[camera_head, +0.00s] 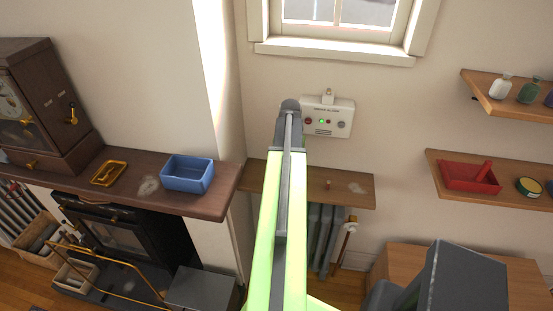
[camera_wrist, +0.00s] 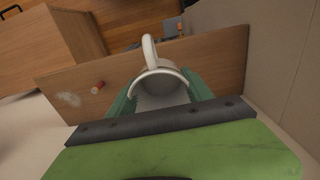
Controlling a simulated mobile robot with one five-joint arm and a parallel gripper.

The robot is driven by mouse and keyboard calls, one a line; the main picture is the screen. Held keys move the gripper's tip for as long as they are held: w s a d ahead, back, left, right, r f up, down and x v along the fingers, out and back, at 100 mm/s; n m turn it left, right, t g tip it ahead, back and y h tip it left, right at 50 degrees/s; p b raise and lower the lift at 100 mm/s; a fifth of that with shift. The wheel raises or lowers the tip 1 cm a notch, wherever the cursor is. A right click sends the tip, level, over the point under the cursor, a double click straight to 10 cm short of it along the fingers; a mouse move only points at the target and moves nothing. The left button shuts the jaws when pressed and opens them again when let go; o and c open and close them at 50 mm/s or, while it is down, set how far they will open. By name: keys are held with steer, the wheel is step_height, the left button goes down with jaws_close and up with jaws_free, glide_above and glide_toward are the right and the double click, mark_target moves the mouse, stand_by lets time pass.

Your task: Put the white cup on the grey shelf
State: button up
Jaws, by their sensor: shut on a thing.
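The white cup (camera_wrist: 160,84) is in the wrist view, with its mouth towards the camera and its handle pointing to the top of the picture. My gripper (camera_wrist: 158,97) is shut on it, one green finger on each side. Behind the cup is the wooden shelf (camera_wrist: 220,72); I cannot tell whether the cup touches it. In the head view my arm covers the middle, and neither the cup nor the fingers can be made out. I see no shelf that is clearly grey.
In the head view, the wooden shelf (camera_head: 350,199) over the radiator holds a small peg-like item (camera_head: 328,184). A white alarm box (camera_head: 338,117) is on the wall above. A blue tray (camera_head: 188,174) stands on the mantel, left. Wall shelves (camera_head: 510,192) hold things at right.

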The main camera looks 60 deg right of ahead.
steer(key=shift+s+r, duration=0.3)
steer(key=shift+s, duration=0.2)
step_height(320, 180, down, 5)
steer(key=b, duration=0.5)
steer(key=shift+f, duration=0.15)
steer(key=shift+r, duration=0.3)
